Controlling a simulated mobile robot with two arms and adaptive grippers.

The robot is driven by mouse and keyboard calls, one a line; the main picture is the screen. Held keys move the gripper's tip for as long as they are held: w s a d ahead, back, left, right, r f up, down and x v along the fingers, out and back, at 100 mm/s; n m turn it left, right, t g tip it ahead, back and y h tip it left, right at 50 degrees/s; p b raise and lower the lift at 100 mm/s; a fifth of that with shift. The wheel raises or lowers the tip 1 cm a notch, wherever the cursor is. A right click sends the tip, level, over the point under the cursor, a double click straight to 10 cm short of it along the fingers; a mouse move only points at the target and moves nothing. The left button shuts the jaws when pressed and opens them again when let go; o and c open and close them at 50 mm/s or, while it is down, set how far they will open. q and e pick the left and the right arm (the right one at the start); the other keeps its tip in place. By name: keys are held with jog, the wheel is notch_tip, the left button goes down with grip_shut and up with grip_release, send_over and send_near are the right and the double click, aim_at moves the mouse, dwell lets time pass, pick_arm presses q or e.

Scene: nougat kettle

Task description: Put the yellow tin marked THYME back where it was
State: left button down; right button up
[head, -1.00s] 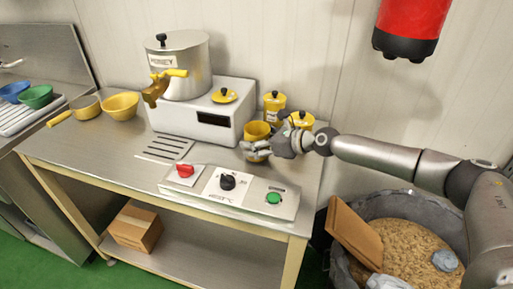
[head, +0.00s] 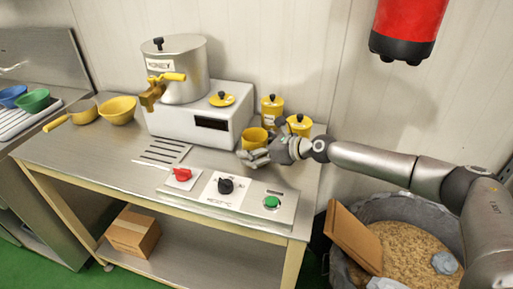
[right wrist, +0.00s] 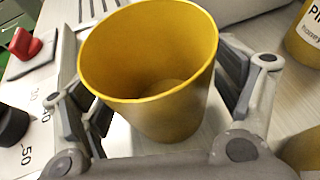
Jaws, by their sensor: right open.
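An open, lidless yellow tin (head: 254,139) stands on the steel table, right of the white heater box; it also shows in the right wrist view (right wrist: 165,115), upright and empty as far as I see. No label shows on its visible side. My right gripper (head: 257,155) is open, its fingers on either side of this tin; in the wrist view gaps show beside it. Two lidded yellow tins stand behind, one at the back (head: 272,108) and one nearer (head: 299,125). One label in the wrist view begins "PI" (right wrist: 312,20). I cannot read THYME anywhere. My left gripper is out of view.
A yellow lid (head: 222,99) lies on the white box (head: 180,125), beside the steel kettle (head: 184,75). A control panel with red, black and green knobs (head: 228,203) is in front. Yellow bowls (head: 118,110) are at left. A tub of brown grains (head: 410,245) stands right of the table.

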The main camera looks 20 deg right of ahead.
jog(key=shift+r, duration=0.15)
jog(key=shift+s+d+r, duration=0.1)
jog(key=shift+s+d, duration=0.05)
jog(key=shift+d, duration=0.05)
jog(key=v, duration=1)
jog(key=shift+v, duration=0.8)
